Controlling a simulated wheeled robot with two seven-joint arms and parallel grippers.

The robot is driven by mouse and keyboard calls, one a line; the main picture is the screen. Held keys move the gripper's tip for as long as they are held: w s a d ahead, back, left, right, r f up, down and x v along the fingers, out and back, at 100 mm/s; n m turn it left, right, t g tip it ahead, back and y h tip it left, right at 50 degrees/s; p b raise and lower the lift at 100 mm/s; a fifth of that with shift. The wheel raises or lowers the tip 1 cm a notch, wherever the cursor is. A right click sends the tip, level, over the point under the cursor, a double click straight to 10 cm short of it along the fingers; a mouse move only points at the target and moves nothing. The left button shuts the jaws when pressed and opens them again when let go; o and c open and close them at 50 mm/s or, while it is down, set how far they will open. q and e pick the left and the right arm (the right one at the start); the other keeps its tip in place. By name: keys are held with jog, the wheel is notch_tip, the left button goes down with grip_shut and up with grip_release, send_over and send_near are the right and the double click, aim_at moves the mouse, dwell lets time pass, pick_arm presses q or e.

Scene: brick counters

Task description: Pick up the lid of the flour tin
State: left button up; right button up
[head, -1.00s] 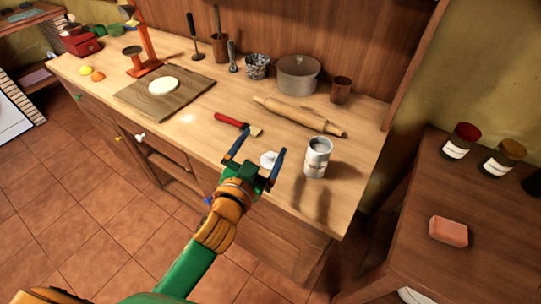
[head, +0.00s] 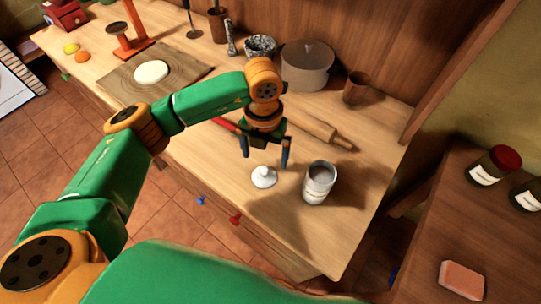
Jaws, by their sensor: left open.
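The flour tin's lid (head: 263,177) is a small white disc with a knob, lying on the wooden counter. The flour tin (head: 317,186) stands upright and uncovered just to the right of the lid. It is a pale cylinder with a label. My left gripper (head: 265,161) points down above the lid, its two blue-tipped fingers apart, one to each side of the knob in the picture. I cannot tell the exact height of the fingertips over the lid. Nothing is held. My right gripper is not in view.
A rolling pin (head: 320,130) lies behind the gripper, partly hidden by it. A red-handled tool (head: 226,124) is partly covered by my arm. A pot (head: 306,66) and a brown cup (head: 356,88) stand at the back. The counter front is clear.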

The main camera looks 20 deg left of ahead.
aim_at(265, 169)
pick_arm(q)
jog(key=shift+s+d+f+p, duration=0.15)
jog(key=shift+s+f+p, duration=0.75)
jog(key=f, duration=0.3)
jog(key=shift+w+f, duration=0.2)
jog(key=shift+f, duration=0.05)
jog(key=shift+w+f, duration=0.15)
jog(key=shift+w, duration=0.1)
jog(key=shift+c, duration=0.6)
jog(key=shift+s, duration=0.2)
jog(key=c, duration=1.1)
jog(key=shift+o, duration=0.2)
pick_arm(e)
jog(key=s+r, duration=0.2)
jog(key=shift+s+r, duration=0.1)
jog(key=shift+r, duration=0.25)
pick_arm(q)
jog(key=shift+w+r, duration=0.15)
jog(key=shift+r, duration=0.05)
